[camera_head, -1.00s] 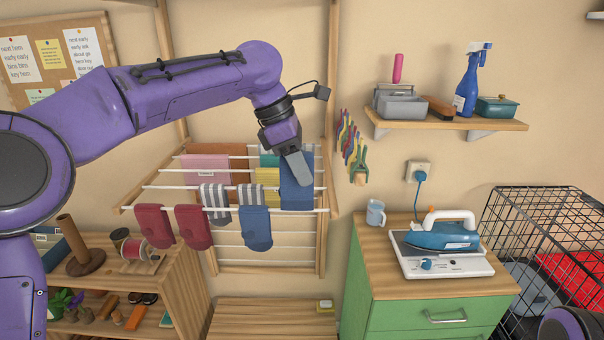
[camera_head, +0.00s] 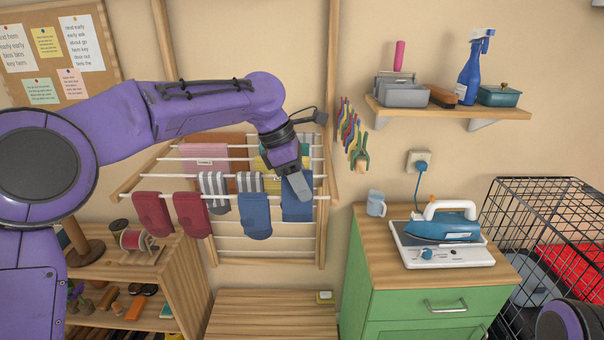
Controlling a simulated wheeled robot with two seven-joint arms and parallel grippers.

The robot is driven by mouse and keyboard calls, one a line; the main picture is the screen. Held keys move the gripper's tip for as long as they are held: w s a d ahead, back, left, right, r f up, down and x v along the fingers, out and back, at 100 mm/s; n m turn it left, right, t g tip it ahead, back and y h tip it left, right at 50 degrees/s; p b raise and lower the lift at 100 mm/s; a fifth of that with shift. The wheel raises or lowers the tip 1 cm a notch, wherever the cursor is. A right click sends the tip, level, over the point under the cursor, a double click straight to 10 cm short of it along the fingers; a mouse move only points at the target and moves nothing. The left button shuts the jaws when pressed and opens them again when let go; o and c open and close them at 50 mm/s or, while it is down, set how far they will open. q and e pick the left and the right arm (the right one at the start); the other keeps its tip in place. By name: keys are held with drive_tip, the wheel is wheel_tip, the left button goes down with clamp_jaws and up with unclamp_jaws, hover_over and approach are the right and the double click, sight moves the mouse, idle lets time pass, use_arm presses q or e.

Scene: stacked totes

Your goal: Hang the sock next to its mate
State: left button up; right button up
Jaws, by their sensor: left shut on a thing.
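A blue sock (camera_head: 296,212) hangs from my left gripper (camera_head: 296,186), which is shut on its upper part. The held sock is at the right end of the drying rack's front rail (camera_head: 275,196). I cannot tell whether it rests on that rail. Another blue sock (camera_head: 255,218) hangs over the same rail just left of it, with a small gap. My right gripper is not in view.
Behind on the rack (camera_head: 322,235) hang a pink cloth (camera_head: 203,156) and other cloths. Coloured pegs (camera_head: 352,140) hang on the wall at the right. A green cabinet (camera_head: 430,300) with an iron (camera_head: 440,226) stands right of the rack. A wooden surface (camera_head: 265,318) lies below.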

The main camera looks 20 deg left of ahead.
use_arm(q)
drive_tip(key=shift+f, duration=2.65)
drive_tip(key=o, duration=1.1)
drive_tip(key=shift+r, duration=0.1)
